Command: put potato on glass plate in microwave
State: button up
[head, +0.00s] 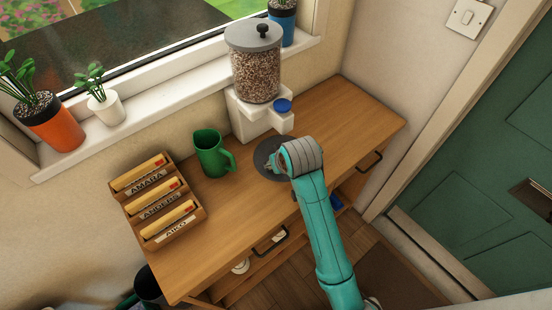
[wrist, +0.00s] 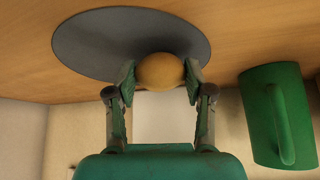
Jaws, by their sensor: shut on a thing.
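The potato (wrist: 160,70), a round yellow-brown thing, sits between the two fingers of my gripper (wrist: 160,78) in the wrist view. The fingers press on it from both sides. In the head view my gripper (head: 273,164) is over the dark grey round disc (head: 264,150) on the wooden counter, and the potato cannot be made out there. The grey disc also shows behind the potato in the wrist view (wrist: 95,45). I cannot tell whether the potato touches the disc. No microwave and no glass plate are in view.
A green mug (head: 209,152) stands left of the disc. A dispenser (head: 254,75) stands behind it against the wall. A wooden letter rack (head: 160,205) is at the counter's left. The counter's right end (head: 350,115) is clear. A green door (head: 480,150) is at the right.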

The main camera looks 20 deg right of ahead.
jog(key=shift+f, duration=0.1)
jog(key=o, duration=0.9)
jog(key=shift+o, duration=1.4)
